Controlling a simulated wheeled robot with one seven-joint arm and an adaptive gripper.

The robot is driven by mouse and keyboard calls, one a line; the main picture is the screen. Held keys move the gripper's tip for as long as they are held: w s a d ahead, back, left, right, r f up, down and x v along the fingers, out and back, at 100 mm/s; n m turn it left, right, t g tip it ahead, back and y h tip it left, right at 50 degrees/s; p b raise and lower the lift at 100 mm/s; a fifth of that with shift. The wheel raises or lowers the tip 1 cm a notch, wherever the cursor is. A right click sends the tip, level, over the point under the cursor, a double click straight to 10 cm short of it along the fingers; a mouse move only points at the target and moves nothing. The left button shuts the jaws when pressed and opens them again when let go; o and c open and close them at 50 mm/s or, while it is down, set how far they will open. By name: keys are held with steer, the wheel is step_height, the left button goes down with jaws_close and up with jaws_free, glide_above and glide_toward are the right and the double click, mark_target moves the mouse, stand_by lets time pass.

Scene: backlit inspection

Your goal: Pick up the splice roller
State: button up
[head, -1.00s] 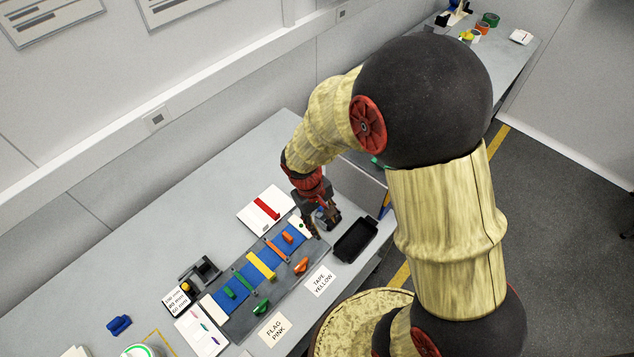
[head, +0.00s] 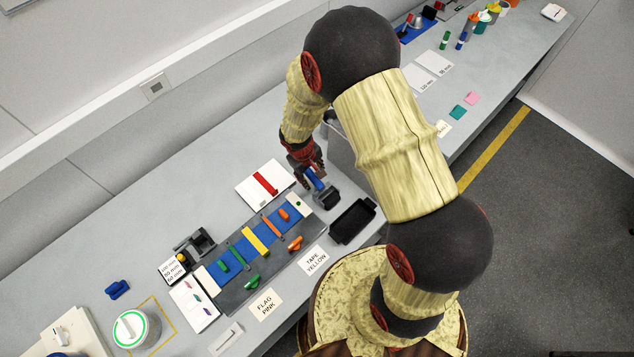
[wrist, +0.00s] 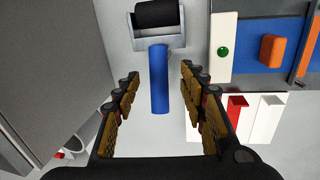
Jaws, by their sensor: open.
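The splice roller has a blue handle and a black roller in a grey frame. In the wrist view its handle (wrist: 160,85) points toward me, with the black roller (wrist: 157,14) at the top edge. In the head view it (head: 326,198) lies on the grey bench, partly covered by my gripper (head: 313,177). My gripper (wrist: 161,88) is open and empty. Its fingers appear on either side of the blue handle, with gaps on both sides. I cannot tell how far above the handle they are.
A dark splicing board (head: 228,292) with a blue strip and coloured pieces lies left of the roller. A black tray (head: 372,205) is to its right. A white panel with a red bar (head: 263,184) lies behind. A grey box side (wrist: 45,70) stands close at left in the wrist view.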

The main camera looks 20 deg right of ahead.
mark_target(315, 179)
steer(key=f, duration=0.2)
steer(key=d+f, duration=0.1)
steer(key=f, duration=0.1)
steer(key=shift+f, duration=0.25)
steer(key=shift+c, duration=0.4)
jaws_close()
